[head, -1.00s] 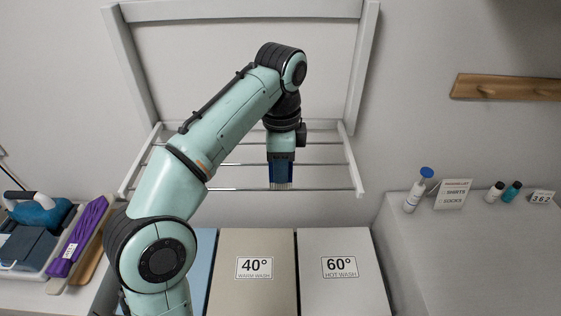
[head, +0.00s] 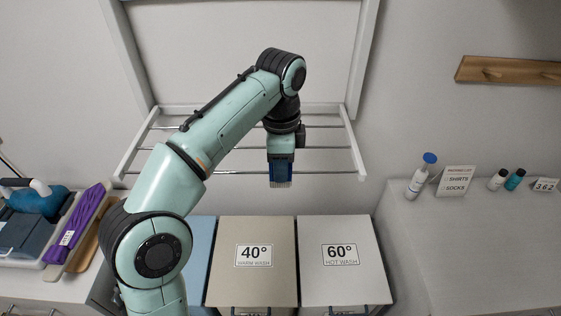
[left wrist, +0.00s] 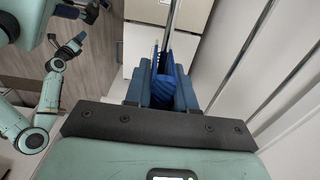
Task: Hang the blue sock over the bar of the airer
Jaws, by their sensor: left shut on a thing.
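My left gripper (head: 280,183) points down at the front bar (head: 225,174) of the white airer (head: 360,160) on the wall. It is shut on the blue sock (left wrist: 163,85), which shows as bright blue cloth between the dark blue fingers in the left wrist view. The bar (left wrist: 171,20) runs up to the sock in that view, and cloth shows close beside it. In the head view the fingers cover a short stretch of the front bar. I cannot tell how the sock lies on the bar, as the fingers hide it.
Below the airer stand lidded bins, including one marked 40° (head: 253,256) and one marked 60° (head: 339,255). A counter at right holds a blue-capped bottle (head: 421,178) and a card (head: 456,181). A purple folded item (head: 78,226) lies at left. The rear bars are empty.

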